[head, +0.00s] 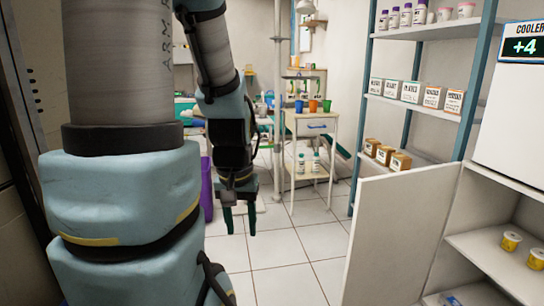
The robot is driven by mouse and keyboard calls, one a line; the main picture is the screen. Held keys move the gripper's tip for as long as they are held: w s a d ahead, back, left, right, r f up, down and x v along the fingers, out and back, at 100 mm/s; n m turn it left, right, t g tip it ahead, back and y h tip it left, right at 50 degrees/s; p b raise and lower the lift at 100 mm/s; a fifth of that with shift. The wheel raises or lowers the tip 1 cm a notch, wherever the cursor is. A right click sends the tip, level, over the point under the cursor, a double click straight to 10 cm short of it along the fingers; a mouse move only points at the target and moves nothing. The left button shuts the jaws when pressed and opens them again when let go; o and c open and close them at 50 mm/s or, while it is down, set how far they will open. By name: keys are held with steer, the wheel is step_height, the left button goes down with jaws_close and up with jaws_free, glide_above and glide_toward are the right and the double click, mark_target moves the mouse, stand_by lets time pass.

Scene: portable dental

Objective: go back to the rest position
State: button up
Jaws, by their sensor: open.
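My gripper (240,221) hangs from my arm, left of the middle in the head view, pointing down over the tiled floor. Its two green fingers are apart, with nothing between them. It touches nothing that I can see. My own arm covers much of the left side of the view and hides what stands behind it.
A shelf rack (425,98) with bottles and boxes stands at the right. A white panel (400,235) and a cooler (512,110) are nearer. A small cart (312,128) with coloured cups stands at the back. A purple bin (206,190) is behind my arm. The tiled floor (290,250) between is clear.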

step_height(320, 180, up, 22)
steer(key=p, duration=1.9)
steer(key=shift+f, duration=0.25)
steer(key=shift+f, duration=0.1)
